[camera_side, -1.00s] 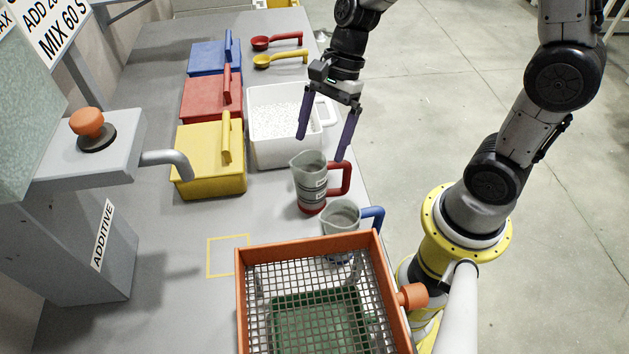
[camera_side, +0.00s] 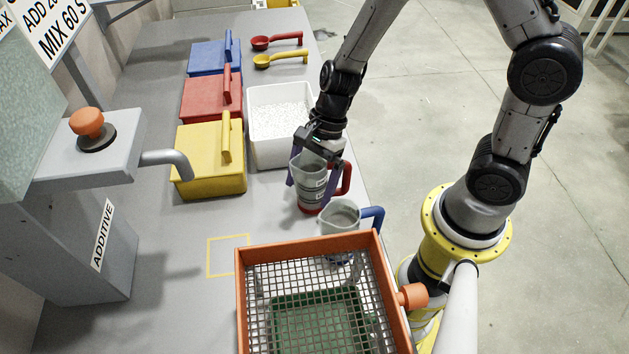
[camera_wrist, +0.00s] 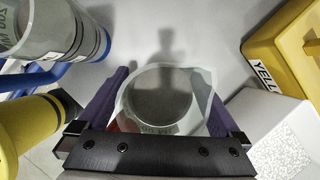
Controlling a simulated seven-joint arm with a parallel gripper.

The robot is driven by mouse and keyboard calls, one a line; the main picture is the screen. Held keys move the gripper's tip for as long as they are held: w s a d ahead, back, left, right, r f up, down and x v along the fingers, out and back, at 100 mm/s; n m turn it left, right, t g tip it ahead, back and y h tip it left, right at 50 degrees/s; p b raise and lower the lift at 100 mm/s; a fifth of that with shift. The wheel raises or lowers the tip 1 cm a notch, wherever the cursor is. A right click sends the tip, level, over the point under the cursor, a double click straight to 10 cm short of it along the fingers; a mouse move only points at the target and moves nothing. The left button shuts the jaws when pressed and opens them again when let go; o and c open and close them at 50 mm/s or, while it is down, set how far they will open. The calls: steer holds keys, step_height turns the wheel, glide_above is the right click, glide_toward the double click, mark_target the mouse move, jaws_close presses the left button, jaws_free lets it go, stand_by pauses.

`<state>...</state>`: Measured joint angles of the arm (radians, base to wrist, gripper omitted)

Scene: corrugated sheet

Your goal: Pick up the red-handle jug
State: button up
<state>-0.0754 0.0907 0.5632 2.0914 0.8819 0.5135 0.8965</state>
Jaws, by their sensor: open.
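The red-handle jug (camera_side: 310,186) is grey and translucent with a red base and a red handle on its right side. It stands upright on the bench. My gripper (camera_side: 319,186) is lowered over it, with its purple fingers open on either side of the jug body. In the wrist view the jug's round opening (camera_wrist: 162,98) lies between my two fingers, with its spout to the right. Whether the fingers touch the jug is not clear. The red handle is mostly hidden in the wrist view.
A blue-handle jug (camera_side: 341,217) stands close in front. An orange-framed sieve (camera_side: 308,246) is nearer the camera. A white bin (camera_side: 262,155) of pellets and a yellow-lidded box (camera_side: 205,160) lie behind and left.

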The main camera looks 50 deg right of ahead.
steer(key=c, duration=1.3)
steer(key=shift+r, duration=0.2)
